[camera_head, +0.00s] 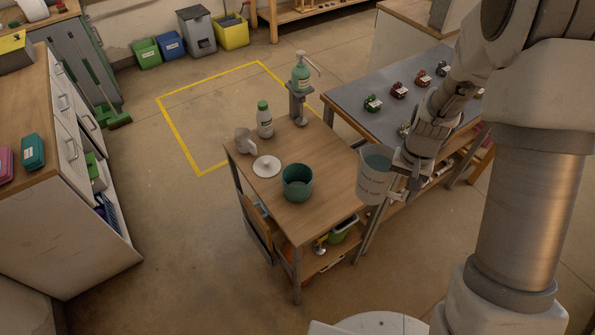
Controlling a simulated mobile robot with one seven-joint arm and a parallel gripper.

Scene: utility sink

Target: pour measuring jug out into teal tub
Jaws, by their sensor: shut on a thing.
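The jug is upright or nearly so, just off the right edge of the wooden table in the picture, seemingly held in the air. What it contains is not clear. The teal tub (297,185) is round and open-topped and stands on the wooden table, to the left of the jug with a gap between. Its inside looks dark and I cannot tell whether anything is in it.
The wooden table (275,153) also bears a white round lid (266,166), a grey scoop-like thing (245,141), a green-capped bottle (264,120) and a pump dispenser (301,78). A grey-topped bench (378,80) with several small coloured items stands behind right.

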